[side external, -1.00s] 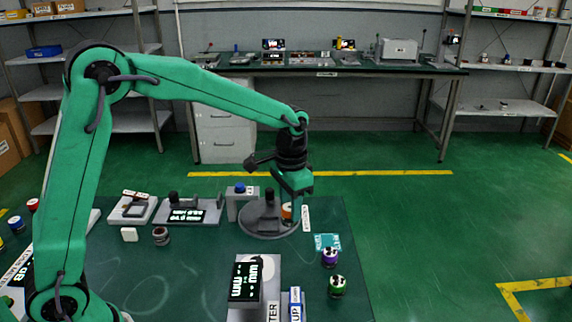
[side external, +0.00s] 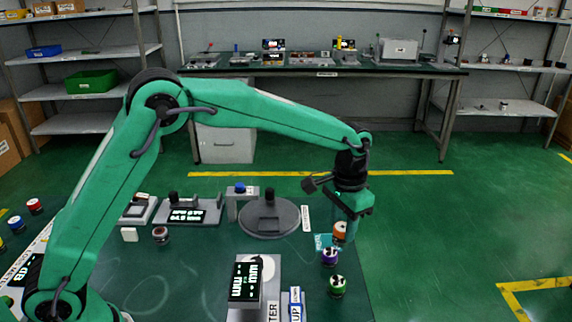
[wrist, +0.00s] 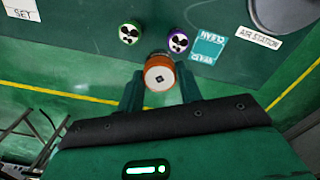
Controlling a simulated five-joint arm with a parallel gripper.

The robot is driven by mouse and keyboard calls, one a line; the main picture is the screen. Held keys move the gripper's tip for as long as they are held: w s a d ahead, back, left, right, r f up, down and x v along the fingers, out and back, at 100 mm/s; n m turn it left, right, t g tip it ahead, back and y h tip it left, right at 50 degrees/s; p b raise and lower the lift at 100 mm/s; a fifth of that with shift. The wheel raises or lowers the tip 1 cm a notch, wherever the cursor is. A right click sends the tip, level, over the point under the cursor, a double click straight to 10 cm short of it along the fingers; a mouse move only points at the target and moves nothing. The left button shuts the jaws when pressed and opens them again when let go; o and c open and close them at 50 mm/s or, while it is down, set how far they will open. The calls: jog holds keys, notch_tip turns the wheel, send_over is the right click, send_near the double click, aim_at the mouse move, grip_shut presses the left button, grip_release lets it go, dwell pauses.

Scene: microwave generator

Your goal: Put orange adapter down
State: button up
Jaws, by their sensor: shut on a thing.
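The orange adapter (side external: 340,232) is held in my gripper (side external: 345,226), just above and behind the purple adapter near the right edge of the green table. In the wrist view the orange adapter (wrist: 160,78) shows its pale round face between the two fingers of my gripper (wrist: 160,88), which are shut on it. The purple adapter (side external: 329,257) and the green adapter (side external: 337,287) stand on the table nearby. A cyan labelled square (side external: 321,241) lies beside them, partly hidden in the side view. I cannot tell the exact height of the orange adapter above the table.
A round grey station (side external: 270,217) stands left of my gripper, with the air station label (wrist: 258,37) beside it. A device with a display (side external: 245,280) stands at the front. The table's right edge is close to the adapters; floor lies beyond.

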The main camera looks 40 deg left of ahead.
jog(key=w+a+f, duration=0.4)
jog(key=a, duration=0.1)
jog(key=w+a+f, duration=0.2)
jog(key=w+a, duration=0.1)
jog(key=shift+w+a+f, duration=0.1)
jog(key=shift+a+f, duration=0.05)
jog(key=shift+f, duration=2.1)
jog(key=shift+f, duration=0.15)
jog(key=o, duration=1.1)
jog(key=shift+c, duration=0.2)
notch_tip(320, 180, up, 12)
jog(key=shift+r, duration=0.2)
